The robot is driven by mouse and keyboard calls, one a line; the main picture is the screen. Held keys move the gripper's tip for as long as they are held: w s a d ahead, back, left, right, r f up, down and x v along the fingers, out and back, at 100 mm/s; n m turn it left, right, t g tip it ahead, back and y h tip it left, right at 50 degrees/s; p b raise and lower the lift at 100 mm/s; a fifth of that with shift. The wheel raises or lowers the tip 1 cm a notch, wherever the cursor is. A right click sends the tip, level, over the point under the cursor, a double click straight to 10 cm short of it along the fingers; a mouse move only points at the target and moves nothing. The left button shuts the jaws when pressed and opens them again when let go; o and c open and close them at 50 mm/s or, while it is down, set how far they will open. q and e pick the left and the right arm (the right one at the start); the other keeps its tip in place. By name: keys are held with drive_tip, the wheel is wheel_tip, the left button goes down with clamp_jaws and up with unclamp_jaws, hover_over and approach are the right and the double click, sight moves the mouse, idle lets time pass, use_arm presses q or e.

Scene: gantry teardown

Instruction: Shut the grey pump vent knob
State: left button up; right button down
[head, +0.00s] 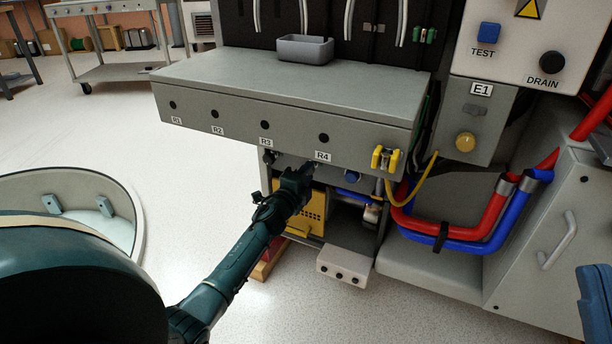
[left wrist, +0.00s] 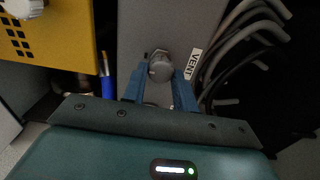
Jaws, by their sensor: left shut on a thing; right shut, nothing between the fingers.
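The grey vent knob (left wrist: 160,68) shows in the left wrist view on a grey panel, beside a white VENT label (left wrist: 189,63). My left gripper (left wrist: 160,80) has one blue finger on each side of the knob and is shut on it. In the head view my left gripper (head: 303,174) reaches under the front edge of the grey bench, below the R4 label; the knob is hidden there. At the right edge of the head view, part of my right gripper (head: 595,295) shows, shut and empty, away from the knob.
A yellow perforated panel (left wrist: 48,35) stands left of the knob, and several grey hoses (left wrist: 245,40) hang to the right. In the head view, a yellow valve handle (head: 386,159) and red and blue pipes (head: 490,215) lie right of my left gripper.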

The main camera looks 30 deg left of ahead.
use_arm(q)
drive_tip(key=o, duration=1)
drive_tip(key=shift+c, duration=0.2)
use_arm(e)
drive_tip(key=shift+f, duration=0.2)
use_arm(q)
drive_tip(key=shift+s, duration=0.1)
use_arm(e)
drive_tip(key=shift+w, duration=0.1)
use_arm(q)
drive_tip(key=s+d+p, duration=0.1)
drive_tip(key=s+p, duration=0.3)
drive_tip(key=s, duration=0.9)
drive_tip(key=shift+d, duration=0.4)
use_arm(e)
drive_tip(key=f+m+h, duration=0.1)
drive_tip(key=f+m+g+h, duration=0.1)
drive_tip(key=f+m+h, duration=0.2)
drive_tip(key=f+m, duration=0.1)
drive_tip(key=shift+s+a+h, duration=0.25)
drive_tip(key=shift+h, duration=0.15)
